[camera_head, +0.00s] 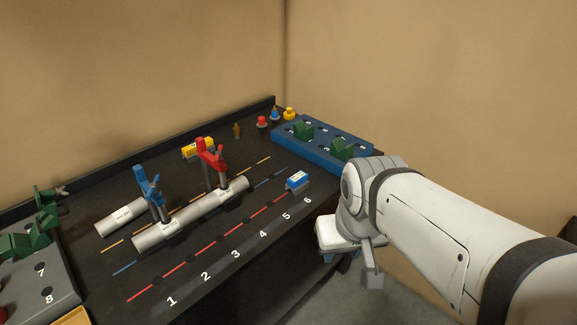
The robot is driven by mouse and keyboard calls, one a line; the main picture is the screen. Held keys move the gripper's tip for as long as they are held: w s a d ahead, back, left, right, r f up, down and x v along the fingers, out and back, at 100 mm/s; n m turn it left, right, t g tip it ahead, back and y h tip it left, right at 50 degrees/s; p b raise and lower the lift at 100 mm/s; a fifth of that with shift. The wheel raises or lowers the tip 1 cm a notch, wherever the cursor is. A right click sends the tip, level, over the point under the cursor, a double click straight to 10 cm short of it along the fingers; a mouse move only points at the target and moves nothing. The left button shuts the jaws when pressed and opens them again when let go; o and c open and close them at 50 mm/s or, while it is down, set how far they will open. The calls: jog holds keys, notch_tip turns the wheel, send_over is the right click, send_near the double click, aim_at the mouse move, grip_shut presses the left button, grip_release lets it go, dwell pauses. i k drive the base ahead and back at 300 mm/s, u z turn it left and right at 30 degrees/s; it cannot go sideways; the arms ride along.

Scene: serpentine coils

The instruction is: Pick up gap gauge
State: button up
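No object in view can be told for certain as the gap gauge. A small blue-and-white labelled block (298,181) lies on the black bench near the numbers 5 and 6. A yellow labelled block (198,148) lies at the back, behind the red-handled valve. My gripper (371,277) hangs at the right, past the bench's front right edge and apart from both blocks. One grey finger-like part shows below the wrist. The rest of the gripper is hidden, so its opening cannot be told.
Grey pipes (184,222) carry a blue-handled valve (148,186) and a red-handled valve (210,154). A blue rack (362,150) with green pieces stands at the back right, a grey numbered rack (48,268) at the left. The numbered front strip is mostly clear.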

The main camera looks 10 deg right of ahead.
aim_at(298, 182)
jog(key=u, duration=0.05)
jog(key=k, duration=0.75)
jog(key=z, duration=0.55)
jog(key=i, duration=1.95)
jog(key=u, duration=0.6)
